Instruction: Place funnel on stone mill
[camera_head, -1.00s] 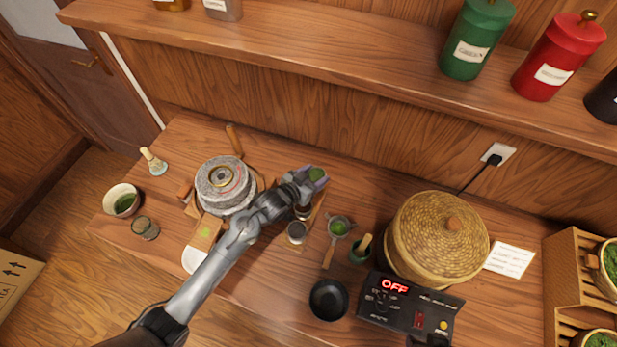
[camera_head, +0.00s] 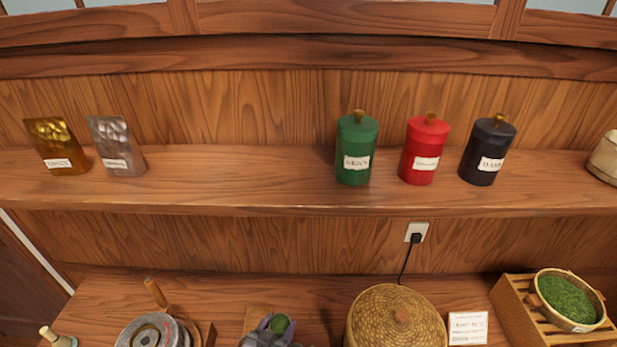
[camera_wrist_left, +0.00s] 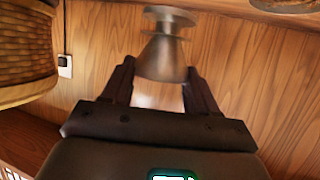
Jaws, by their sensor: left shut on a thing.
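A grey metal funnel (camera_wrist_left: 165,55) is between the fingers of my left gripper (camera_wrist_left: 160,85) in the left wrist view. The gripper is shut on it. My right gripper is not in view.
A woven basket lid (camera_head: 397,318) stands right of the gripper, beside a white card (camera_head: 468,327). A wooden handle (camera_head: 156,293) rises behind the mill. A shelf (camera_head: 250,180) above the counter holds canisters, including a green one (camera_head: 356,150), and two pouches.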

